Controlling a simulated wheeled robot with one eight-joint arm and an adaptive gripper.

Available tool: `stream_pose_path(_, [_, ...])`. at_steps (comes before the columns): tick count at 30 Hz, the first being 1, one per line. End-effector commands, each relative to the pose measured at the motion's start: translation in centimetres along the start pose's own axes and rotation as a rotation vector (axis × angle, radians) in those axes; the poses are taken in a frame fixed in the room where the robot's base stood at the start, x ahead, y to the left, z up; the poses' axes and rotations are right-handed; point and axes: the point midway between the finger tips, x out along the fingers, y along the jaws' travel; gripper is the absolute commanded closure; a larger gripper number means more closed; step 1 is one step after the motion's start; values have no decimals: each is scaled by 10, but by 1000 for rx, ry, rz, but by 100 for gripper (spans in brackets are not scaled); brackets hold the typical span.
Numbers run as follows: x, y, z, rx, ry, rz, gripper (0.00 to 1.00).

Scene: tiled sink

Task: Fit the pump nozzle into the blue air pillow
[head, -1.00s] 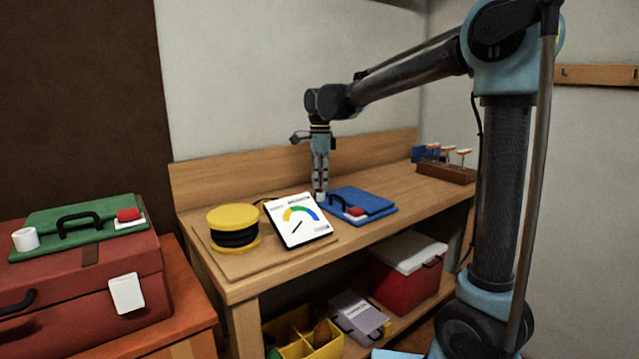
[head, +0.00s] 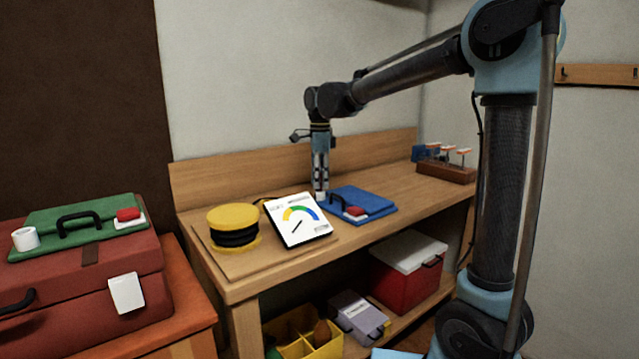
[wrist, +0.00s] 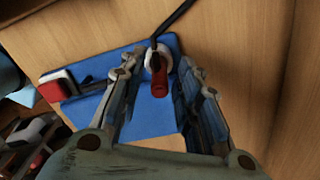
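The blue air pillow (head: 375,203) lies flat on the wooden bench, with a black handle and a red-and-white piece on top. A white ring-shaped valve (wrist: 148,62) shows at its edge in the wrist view. The red pump nozzle (wrist: 159,84) is at this ring, with a dark hose running from it. I cannot tell how deep it sits. My gripper (head: 320,188) points down over the pillow's back left corner. In the wrist view my gripper (wrist: 160,70) is open, its fingers on either side of the nozzle with gaps to it.
A yellow-and-black bellows pump (head: 233,228) and a white gauge panel (head: 297,220) stand left on the bench. A wooden rack (head: 446,172) is at the back right. A red toolbox (head: 80,285) carries a green case (head: 80,222). Bins and a cooler fill the lower shelf.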

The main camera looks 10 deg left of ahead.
Motion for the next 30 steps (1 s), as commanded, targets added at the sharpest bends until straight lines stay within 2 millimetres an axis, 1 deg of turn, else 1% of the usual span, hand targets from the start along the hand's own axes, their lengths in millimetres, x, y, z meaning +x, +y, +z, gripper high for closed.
stream_pose_path(12, [-75, 0, 0, 0, 0, 0, 69])
stream_pose_path(18, [-102, 0, 0, 0, 0, 0, 69])
stream_pose_path(24, [-112, 0, 0, 0, 0, 0, 69])
stream_pose_path(28, [-113, 0, 0, -1, 0, 0, 69])
stream_pose_path(30, [-112, 3, -6, -9, 0, -1, 69])
